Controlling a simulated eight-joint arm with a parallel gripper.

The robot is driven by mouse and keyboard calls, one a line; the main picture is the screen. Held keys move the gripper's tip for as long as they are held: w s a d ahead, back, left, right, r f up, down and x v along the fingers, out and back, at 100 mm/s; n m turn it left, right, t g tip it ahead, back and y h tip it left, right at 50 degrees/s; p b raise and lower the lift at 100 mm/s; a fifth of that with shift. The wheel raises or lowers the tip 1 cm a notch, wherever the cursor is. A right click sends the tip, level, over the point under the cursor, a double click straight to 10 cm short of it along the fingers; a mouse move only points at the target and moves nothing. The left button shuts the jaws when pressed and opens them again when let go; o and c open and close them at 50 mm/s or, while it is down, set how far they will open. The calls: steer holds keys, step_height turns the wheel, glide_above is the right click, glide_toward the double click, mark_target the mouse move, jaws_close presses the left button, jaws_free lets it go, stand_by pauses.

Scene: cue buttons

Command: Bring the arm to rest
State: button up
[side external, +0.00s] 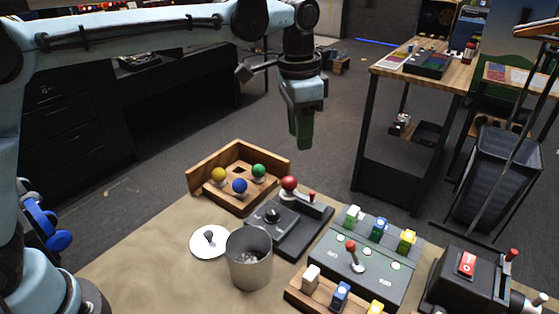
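My gripper (303,140) hangs from the end of my arm at the upper middle of the side external view. It points down, high above the far edge of the tan table (150,258). Its fingers overlap from this side, so I cannot tell whether they are open or shut. Nothing shows hanging below them. A grey control box (281,229) with a red ball-topped lever stands below the gripper on the table, apart from it.
A wooden tray (193,181) with yellow, blue and green balls stands at the back left. A metal cup (249,271) and a white lid (209,249) are in front. A switch panel (330,262) and red-switch box (466,263) are right. Air around my gripper looks clear.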

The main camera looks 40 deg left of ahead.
steer(key=s+a+n+t, duration=0.3)
steer(key=s+a+n, duration=0.1)
steer(key=s+a, duration=0.5)
steer(key=s+a+f+n+t, duration=0.3)
steer(key=s+a+f+n, duration=0.1)
steer(key=s+a+f, duration=0.1)
steer(key=s+a, duration=0.1)
steer(key=s, duration=0.1)
steer(key=shift+s+a+f, duration=0.2)
steer(key=shift+s+a, duration=0.05)
steer(key=shift+s, duration=0.15)
stand_by(1.2)
